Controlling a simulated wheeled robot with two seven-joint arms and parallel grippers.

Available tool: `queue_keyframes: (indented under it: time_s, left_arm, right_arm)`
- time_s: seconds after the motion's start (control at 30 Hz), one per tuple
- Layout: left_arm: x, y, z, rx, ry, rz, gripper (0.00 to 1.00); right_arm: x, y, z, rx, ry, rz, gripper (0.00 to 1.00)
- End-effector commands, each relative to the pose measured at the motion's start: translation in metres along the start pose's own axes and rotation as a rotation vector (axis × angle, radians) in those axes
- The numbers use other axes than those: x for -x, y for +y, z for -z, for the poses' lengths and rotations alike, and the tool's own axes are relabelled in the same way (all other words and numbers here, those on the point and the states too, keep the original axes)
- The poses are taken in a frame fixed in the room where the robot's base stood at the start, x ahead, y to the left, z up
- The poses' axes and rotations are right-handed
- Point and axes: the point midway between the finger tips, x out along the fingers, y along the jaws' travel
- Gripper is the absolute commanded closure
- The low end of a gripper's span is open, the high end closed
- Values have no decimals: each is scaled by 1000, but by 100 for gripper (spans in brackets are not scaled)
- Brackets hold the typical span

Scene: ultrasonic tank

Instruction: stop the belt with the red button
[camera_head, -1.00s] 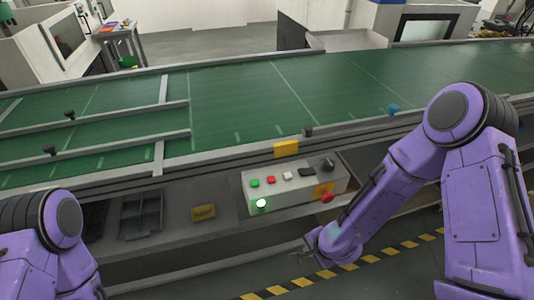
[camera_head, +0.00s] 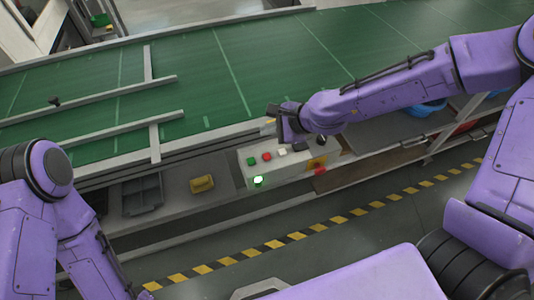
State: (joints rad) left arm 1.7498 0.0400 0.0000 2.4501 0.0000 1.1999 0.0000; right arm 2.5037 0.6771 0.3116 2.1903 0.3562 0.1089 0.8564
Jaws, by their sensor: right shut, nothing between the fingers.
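The control box (camera_head: 240,174) is fixed at the near side of the green belt (camera_head: 175,98). On its top are a small red button (camera_head: 267,157), a green button (camera_head: 251,161) and a white button (camera_head: 283,152). A red mushroom knob (camera_head: 320,171) sticks out at the box's front right, by a yellow plate (camera_head: 317,161). A green lamp (camera_head: 258,181) glows on the front. My right gripper (camera_head: 271,117) is shut and empty, behind and above the box's top, apart from the red button. My left arm shows at the left, but its gripper is out of view.
A dark tray (camera_head: 142,194) and a yellow block (camera_head: 202,184) lie on the shelf left of the box. A blue bin (camera_head: 428,107) sits at the right below the belt. Guide rails cross the belt's left part. Striped floor tape (camera_head: 275,244) runs in front.

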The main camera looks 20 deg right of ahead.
Motion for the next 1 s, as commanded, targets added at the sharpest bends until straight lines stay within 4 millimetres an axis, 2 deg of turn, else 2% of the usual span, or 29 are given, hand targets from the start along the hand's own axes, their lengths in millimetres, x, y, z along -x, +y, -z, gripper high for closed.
queue_keyframes:
  time_s: [0.27,0.6,0.8,1.0]
  left_arm:
    - [-22,2,-9,0,0,0,57]
    - [-70,6,-29,0,0,0,57]
    - [-82,7,-34,0,0,0,57]
    - [-81,7,-33,0,0,0,57]
  right_arm:
    - [-15,12,13,1,2,2,100]
    - [-46,35,37,0,3,2,100]
    - [-59,44,46,-3,3,2,100]
    - [-60,45,47,-1,3,2,100]
